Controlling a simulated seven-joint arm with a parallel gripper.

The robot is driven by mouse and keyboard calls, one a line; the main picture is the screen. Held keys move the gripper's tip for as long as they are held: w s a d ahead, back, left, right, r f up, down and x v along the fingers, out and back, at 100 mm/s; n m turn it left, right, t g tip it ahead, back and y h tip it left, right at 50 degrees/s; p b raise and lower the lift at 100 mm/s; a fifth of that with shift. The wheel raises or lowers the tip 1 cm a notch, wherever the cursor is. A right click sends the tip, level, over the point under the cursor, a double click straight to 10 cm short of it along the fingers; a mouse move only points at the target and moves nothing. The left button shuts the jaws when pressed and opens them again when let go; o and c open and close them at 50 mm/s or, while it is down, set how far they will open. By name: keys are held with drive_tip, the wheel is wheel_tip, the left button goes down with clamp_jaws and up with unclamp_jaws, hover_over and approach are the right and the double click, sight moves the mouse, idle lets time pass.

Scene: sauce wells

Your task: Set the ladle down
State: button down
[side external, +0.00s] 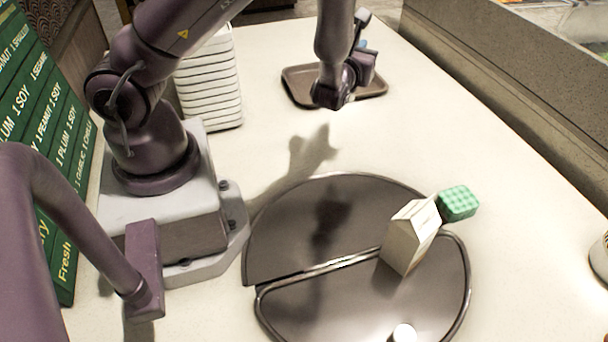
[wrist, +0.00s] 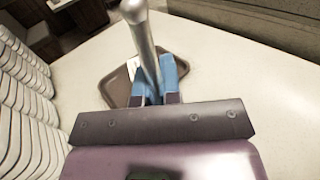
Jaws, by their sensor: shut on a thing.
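My gripper (side external: 362,48) is at the upper middle of the side view. Its blue fingers (wrist: 157,80) are shut on the ladle's silver handle in the wrist view. The ladle (wrist: 146,42) slants up and away from the fingers. It also shows small in the side view (side external: 357,28), above the gripper. Its bowl is not clear in either view. A brown tray (side external: 302,92) lies on the counter behind and below my gripper. It also shows beyond the fingers in the wrist view (wrist: 112,72). The ladle is held up, apart from the tray as far as I can see.
Dark half-round wells (side external: 290,228) sit at the front middle. A pale carton (side external: 409,236) stands tilted in view there, with a green block (side external: 458,203) beside it and a white cylinder (side external: 404,333) in front. White stacked containers (side external: 210,85) stand left.

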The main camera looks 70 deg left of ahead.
drive_tip(key=d+m+t+h, duration=0.2)
drive_tip(key=d+t+h, duration=0.1)
drive_tip(key=d, duration=0.9)
drive_tip(key=s+d+f+n+g+y, duration=0.2)
drive_tip(key=s+f+n+g+y, duration=0.25)
drive_tip(key=s+g, duration=0.25)
drive_tip(key=s+d+f+n+g+y, duration=0.25)
drive_tip(key=s+f+n+g, duration=0.25)
drive_tip(key=s+g, duration=0.25)
drive_tip(key=s+d+f+n+g+h, duration=0.1)
drive_tip(key=s+d+n+g+h, duration=0.1)
drive_tip(key=s+d+n+g, duration=0.25)
drive_tip(key=s+d+f+n+g+h, duration=0.1)
drive_tip(key=s+d+n+g, duration=0.15)
drive_tip(key=s+g, duration=0.4)
drive_tip(key=s+d+r+n+g+h, duration=0.3)
drive_tip(key=d+n+h, duration=0.5)
drive_tip(key=h, duration=0.3)
drive_tip(key=s+d+r+n+g+h, duration=0.25)
drive_tip(key=d+n+h, duration=0.55)
drive_tip(key=h, duration=0.4)
drive_tip(key=w+d+n+t+h, duration=0.3)
drive_tip(key=d+n+t+h, duration=0.1)
drive_tip(key=n+t+h, duration=0.25)
drive_tip(key=shift+w+a+f, duration=0.1)
drive_tip(key=shift+a+f, duration=0.05)
drive_tip(key=shift+f, duration=1.7)
drive_tip(key=shift+w+a+f, duration=0.1)
drive_tip(key=shift+f, duration=1.75)
drive_tip(key=shift+f, duration=0.1)
